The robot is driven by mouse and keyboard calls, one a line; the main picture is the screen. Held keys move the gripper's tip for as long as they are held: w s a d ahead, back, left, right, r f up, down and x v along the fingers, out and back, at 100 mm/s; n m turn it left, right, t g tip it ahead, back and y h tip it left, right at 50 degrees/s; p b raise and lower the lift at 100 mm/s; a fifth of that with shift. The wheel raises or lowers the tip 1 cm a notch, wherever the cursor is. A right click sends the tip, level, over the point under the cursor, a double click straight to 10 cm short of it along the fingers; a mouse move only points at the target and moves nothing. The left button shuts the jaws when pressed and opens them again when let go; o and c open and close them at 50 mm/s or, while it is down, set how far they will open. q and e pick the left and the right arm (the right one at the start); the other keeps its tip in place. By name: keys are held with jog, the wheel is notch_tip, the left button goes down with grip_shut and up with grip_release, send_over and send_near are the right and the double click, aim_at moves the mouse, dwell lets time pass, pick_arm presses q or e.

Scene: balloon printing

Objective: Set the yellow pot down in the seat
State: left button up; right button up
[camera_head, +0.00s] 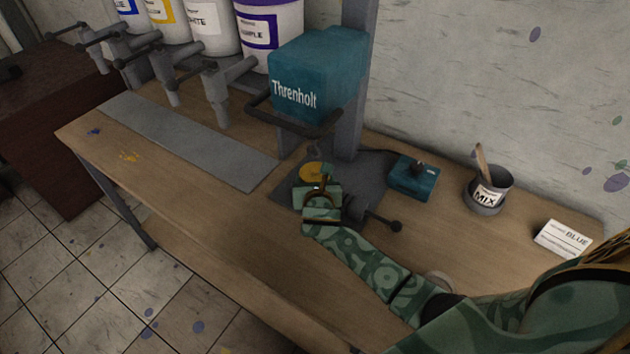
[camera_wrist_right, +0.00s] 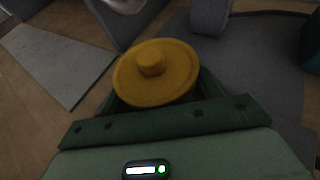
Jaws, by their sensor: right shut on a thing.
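The yellow pot (camera_head: 311,171) is seen from above in the right wrist view (camera_wrist_right: 155,72), a round yellow piece with a raised knob in its middle. My right gripper (camera_head: 318,188) is shut on it, with a finger on either side. It holds the pot over the dark grey base (camera_head: 369,172) of the teal machine marked Threnholt (camera_head: 318,75), in front of the grey column. I cannot make out the seat; the pot and gripper may hide it. I cannot tell whether the pot touches anything below. My left gripper is not in view.
A grey part with a black ball-ended lever (camera_head: 385,221) is close beside my right gripper. A teal control box (camera_head: 413,178), a MIX cup (camera_head: 488,192) and a BLUE card (camera_head: 563,239) stand to the right.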

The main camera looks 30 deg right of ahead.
jog(key=o, duration=1.2)
jog(key=shift+f, duration=0.1)
jog(key=shift+s+a, duration=0.1)
jog(key=p+v, duration=0.3)
jog(key=v, duration=0.9)
